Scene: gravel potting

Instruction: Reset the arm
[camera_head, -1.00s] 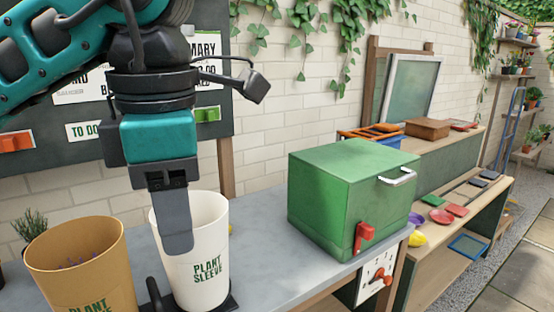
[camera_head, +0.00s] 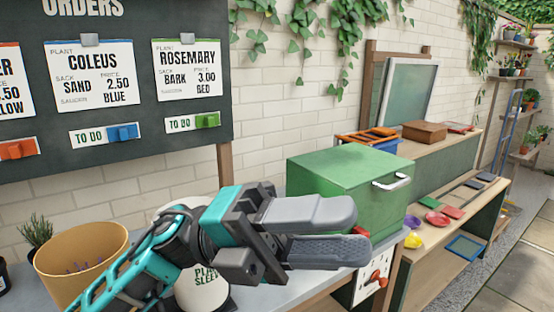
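My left gripper (camera_head: 318,232) reaches in from the lower left in the head view. Its two grey fingers point right, with a gap between them and nothing held. It is in front of the green box (camera_head: 345,170) and hides part of that box's front and most of its red handle. My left arm also covers much of the white plant sleeve pot (camera_head: 200,292). My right gripper is not in the picture.
A tan pot (camera_head: 75,258) stands at the left on the grey bench. The orders board (camera_head: 110,110) hangs behind. A shelf bench at the right holds coloured saucers, including a yellow one (camera_head: 413,240), and a blue tray (camera_head: 467,247).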

